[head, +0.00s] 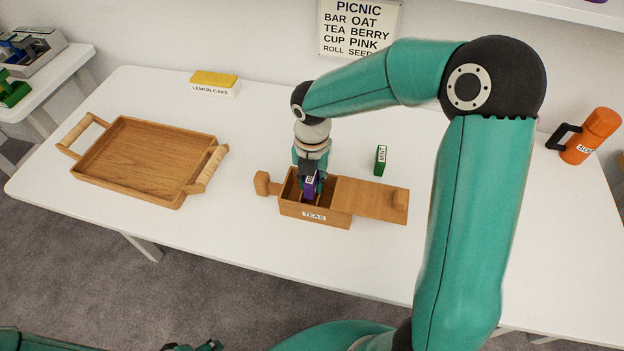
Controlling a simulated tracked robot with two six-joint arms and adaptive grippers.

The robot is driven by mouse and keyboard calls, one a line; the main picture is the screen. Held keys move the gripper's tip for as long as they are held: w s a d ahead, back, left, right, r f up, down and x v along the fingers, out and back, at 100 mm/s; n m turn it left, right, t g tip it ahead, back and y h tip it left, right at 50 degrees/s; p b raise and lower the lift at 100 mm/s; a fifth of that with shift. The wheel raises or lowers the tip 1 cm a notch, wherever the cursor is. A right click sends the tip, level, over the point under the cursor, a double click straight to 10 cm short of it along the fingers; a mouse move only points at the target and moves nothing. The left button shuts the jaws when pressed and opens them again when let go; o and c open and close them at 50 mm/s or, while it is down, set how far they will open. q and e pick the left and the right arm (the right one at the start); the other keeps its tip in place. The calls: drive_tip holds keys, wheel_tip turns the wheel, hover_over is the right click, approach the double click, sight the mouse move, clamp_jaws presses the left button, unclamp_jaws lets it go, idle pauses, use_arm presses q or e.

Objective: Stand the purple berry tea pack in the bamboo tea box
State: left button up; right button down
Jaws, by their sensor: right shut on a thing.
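The bamboo tea box (289,208) stands on the white table, labelled TEAS on its front. Its lid (364,196) is slid to the right, so the left part of the box is open. My right gripper (309,180) points down over this opening, shut on the purple berry tea pack (309,191). The pack is upright, with its lower end at or inside the opening; I cannot tell if it touches the floor of the box. A green pack labelled MINT (380,160) stands on the table behind the lid.
A wooden tray (140,165) with two handles lies empty at the left. A yellow lemon cake block (214,82) is at the back. A PICNIC list sign (360,27) hangs on the wall. A side table (50,75) holds boxes.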

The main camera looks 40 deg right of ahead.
drive_tip(key=shift+f+b, duration=0.4)
drive_tip(key=shift+f, duration=0.25)
drive_tip(key=c, duration=1)
unclamp_jaws()
drive_tip(key=shift+r+p, duration=0.35)
drive_tip(key=shift+r, duration=0.15)
wheel_tip(320, 180, up, 12)
drive_tip(key=shift+r+p, duration=0.15)
drive_tip(key=shift+p, duration=0.2)
